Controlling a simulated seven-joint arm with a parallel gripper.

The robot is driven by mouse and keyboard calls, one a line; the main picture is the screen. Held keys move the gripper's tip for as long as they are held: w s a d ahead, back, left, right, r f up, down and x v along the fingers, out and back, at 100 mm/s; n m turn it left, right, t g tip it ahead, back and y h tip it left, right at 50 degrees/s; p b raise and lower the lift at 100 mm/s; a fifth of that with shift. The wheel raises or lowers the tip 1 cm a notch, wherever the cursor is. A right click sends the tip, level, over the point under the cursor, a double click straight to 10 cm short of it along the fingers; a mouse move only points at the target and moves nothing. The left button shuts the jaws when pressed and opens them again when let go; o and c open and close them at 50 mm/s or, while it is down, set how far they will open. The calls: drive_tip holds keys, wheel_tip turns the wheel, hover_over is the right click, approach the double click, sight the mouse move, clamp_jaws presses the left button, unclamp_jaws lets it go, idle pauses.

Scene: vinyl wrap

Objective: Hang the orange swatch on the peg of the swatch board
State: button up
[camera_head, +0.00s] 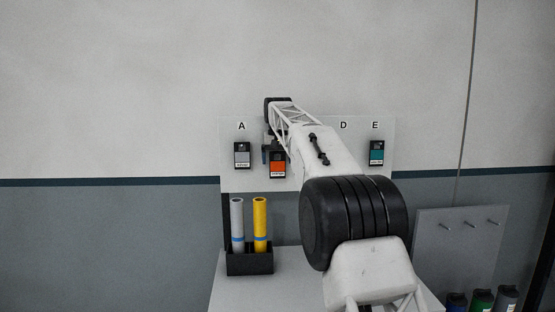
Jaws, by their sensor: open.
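The orange swatch (277,168), a small black-topped card with an orange face, is at the white swatch board (310,182), right of the grey swatch. It sits a little lower in the picture than the grey and teal swatches. Its top is close to my gripper (268,154), which is open at the end of my arm. I cannot tell whether the fingers touch the swatch. The peg behind it is hidden, and I cannot tell whether the swatch hangs on it. My arm covers the middle of the board; only letters A, D and E show.
A grey swatch (242,155) is under A and a teal swatch (377,153) under E. A black holder (250,262) with grey and yellow rolls stands on the table (228,290). A grey pegboard (465,250) and several dark containers (482,301) are at right.

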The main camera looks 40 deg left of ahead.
drive_tip(key=shift+w+r, duration=0.1)
drive_tip(key=r, duration=0.7)
drive_tip(key=shift+s+d+r, duration=0.15)
drive_tip(key=shift+s+d, duration=0.2)
drive_tip(key=shift+s, duration=0.05)
drive_tip(key=shift+r, duration=0.3)
drive_tip(key=shift+f, duration=0.15)
